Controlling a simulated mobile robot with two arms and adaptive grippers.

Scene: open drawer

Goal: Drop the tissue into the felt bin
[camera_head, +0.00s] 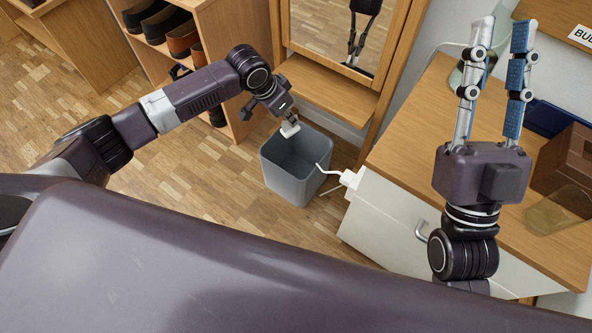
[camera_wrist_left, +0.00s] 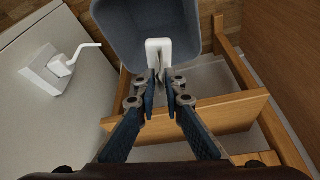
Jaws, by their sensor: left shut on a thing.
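The grey felt bin (camera_head: 283,174) stands on the floor in the middle of the head view, its open top facing up. My left gripper (camera_head: 288,122) is above the bin's far rim, pointing down. It is shut on the white tissue (camera_head: 291,130), which hangs by the bin's opening. In the left wrist view, the fingers (camera_wrist_left: 160,88) pinch the tissue (camera_wrist_left: 159,48), and the bin (camera_wrist_left: 125,30) shows behind it. I cannot tell how far the tissue reaches inside. My right gripper (camera_head: 503,30) is raised over the cabinet top, fingers apart and empty.
A white cabinet (camera_head: 385,215) with a wooden top stands right of the bin. Parquet floor is clear at left.

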